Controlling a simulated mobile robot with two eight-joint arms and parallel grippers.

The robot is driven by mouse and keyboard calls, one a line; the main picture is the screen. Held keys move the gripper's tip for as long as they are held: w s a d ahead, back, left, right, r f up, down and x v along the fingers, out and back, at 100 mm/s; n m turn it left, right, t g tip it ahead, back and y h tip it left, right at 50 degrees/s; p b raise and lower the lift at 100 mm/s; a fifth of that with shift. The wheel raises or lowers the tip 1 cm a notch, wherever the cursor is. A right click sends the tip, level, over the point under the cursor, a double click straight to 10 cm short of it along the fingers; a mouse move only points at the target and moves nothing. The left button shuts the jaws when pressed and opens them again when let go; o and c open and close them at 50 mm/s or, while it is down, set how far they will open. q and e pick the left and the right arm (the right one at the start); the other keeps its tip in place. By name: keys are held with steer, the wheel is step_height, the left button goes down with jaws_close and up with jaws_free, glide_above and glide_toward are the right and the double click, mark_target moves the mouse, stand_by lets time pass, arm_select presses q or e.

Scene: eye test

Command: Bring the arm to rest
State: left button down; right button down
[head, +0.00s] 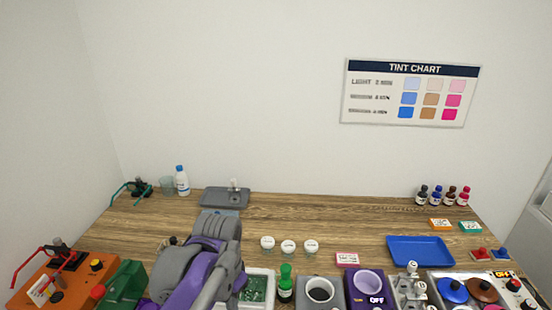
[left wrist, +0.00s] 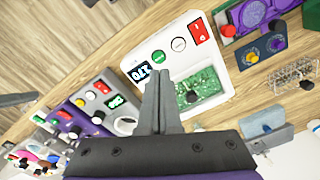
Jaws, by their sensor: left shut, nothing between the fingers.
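My left arm (head: 205,262) rises from the bottom edge in the head view and covers part of the table. Its gripper does not show there. In the left wrist view my left gripper (left wrist: 160,76) is shut, with its two grey fingers together and nothing between them. My right gripper is in neither view.
The wooden table (head: 330,217) has free room behind the white round pots (head: 288,246). A blue tray (head: 420,251), grey tray (head: 225,198), white bottle (head: 182,182) and dark bottles (head: 436,196) stand on it. Devices crowd the front, including an orange box (head: 52,290) and a purple one (head: 368,284).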

arm_select(q)
steer(key=s+a+f+n+t, duration=0.5)
steer(key=s+f, duration=0.3)
steer(key=s, duration=0.2)
steer(key=shift+s+a+n+t, duration=0.35)
steer(key=shift+a+n, duration=0.15)
steer(key=shift+a, duration=0.1)
steer(key=shift+f, duration=0.1)
stand_by(6.3)
